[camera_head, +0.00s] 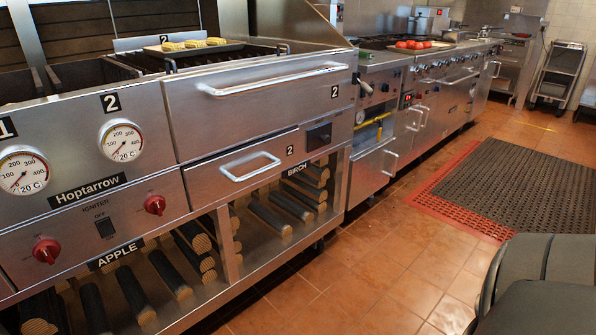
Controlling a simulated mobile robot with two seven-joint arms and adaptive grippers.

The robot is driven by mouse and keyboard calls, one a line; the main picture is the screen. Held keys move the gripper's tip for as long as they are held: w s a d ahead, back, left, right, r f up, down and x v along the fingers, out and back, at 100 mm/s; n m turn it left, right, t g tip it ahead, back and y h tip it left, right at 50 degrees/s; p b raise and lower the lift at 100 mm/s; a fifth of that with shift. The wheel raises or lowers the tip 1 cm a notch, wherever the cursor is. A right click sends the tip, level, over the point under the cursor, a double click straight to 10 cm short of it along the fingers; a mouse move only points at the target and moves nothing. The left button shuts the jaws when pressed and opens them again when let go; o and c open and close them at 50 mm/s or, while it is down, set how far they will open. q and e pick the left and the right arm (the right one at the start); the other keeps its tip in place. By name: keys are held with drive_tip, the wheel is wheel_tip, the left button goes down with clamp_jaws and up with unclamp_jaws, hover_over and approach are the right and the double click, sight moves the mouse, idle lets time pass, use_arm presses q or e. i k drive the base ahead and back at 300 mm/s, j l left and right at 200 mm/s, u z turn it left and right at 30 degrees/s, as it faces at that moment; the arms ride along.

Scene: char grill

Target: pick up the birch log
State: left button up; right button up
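The birch logs (292,206) lie in the open lower compartment of the grill under the "BIRCH" label (297,168). They are dark-barked with pale cut ends. Several are stacked at the compartment's right side, and others lie spaced apart on its floor. The grill's frame hides part of the compartment. Neither of my grippers is in view.
The "APPLE" compartment (122,252) to the left holds similar logs. A closed drawer (245,167) sits above the birch compartment. Corn lies on a tray (205,49) on the grill. Tiled floor (345,280) in front is clear; a dark mat (520,190) lies further right.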

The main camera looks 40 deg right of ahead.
sight(278, 226)
drive_tip(key=i+l+z, duration=0.15)
drive_tip(key=l, duration=0.3)
drive_tip(key=l+z, duration=0.15)
drive_tip(key=l, duration=0.25)
drive_tip(key=i+l+z, duration=0.15)
drive_tip(key=l, duration=0.25)
